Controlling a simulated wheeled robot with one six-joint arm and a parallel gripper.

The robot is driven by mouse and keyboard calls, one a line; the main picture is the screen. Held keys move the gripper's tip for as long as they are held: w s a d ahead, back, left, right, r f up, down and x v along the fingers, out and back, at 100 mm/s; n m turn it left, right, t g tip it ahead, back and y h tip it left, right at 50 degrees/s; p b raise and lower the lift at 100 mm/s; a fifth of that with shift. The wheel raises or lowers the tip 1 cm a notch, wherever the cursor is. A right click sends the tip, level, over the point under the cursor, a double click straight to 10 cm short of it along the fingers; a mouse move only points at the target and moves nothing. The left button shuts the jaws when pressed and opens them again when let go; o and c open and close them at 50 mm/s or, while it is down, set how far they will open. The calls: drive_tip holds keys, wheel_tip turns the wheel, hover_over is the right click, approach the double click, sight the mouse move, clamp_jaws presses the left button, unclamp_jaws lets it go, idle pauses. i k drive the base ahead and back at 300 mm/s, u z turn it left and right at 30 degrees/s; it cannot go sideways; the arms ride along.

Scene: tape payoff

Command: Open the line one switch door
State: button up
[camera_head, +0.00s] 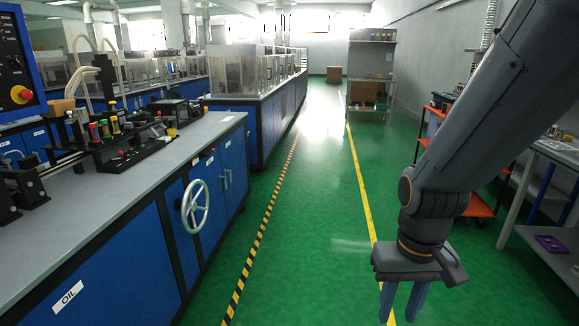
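My gripper (400,312) hangs at the lower right, fingers pointing down over the green floor. Its two fingers are apart with nothing between them. Blue cabinet doors (236,157) with upright metal handles (226,180) are in the side of the left bench, beyond the handwheel. They look shut. Small white labels (210,153) sit near their top edge, too small to read, so I cannot tell which door is the line one switch door. My gripper is well to the right of these doors, across the aisle, and touches nothing.
A spoked handwheel (195,205) sticks out from the bench side. The bench's grey top (130,172) carries small machines. A striped floor line (258,240) and a yellow line (358,180) run along the clear aisle. An orange cart (480,206) and a table (553,262) stand right.

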sight(233, 151)
drive_tip(key=z, duration=0.25)
drive_tip(key=i, duration=1.7)
drive_tip(key=u, duration=0.35)
drive_tip(key=i, duration=1.7)
drive_tip(key=u, duration=0.85)
drive_tip(key=i, duration=0.4)
drive_tip(key=u, duration=0.1)
